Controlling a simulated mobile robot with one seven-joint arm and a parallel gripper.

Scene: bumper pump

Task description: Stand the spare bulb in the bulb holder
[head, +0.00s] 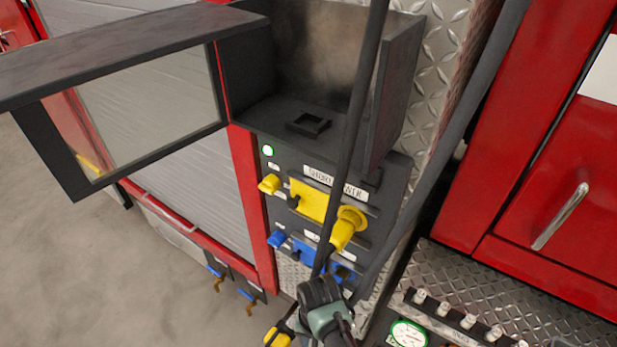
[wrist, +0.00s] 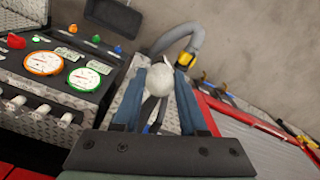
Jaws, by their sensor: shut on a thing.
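The spare bulb (wrist: 160,80) is a round, whitish ball in the wrist view. It sits between the two blue fingers of my gripper (wrist: 161,68), which is shut on it. Its lower part is hidden by the gripper. I cannot make out the bulb in the head view, where part of my arm shows at the bottom centre. A small square black frame (head: 309,123), which looks like the bulb holder, stands on the floor of an open dark box (head: 262,117). The frame looks empty and is well above and apart from my arm in the picture.
The box's glazed door (head: 150,110) stands open to the left, and its side wall (head: 395,90) rises right of the frame. A dark pole (head: 360,90) crosses in front. Below is a panel with yellow (head: 310,200) and blue fittings. Gauges (wrist: 44,62) show in the wrist view.

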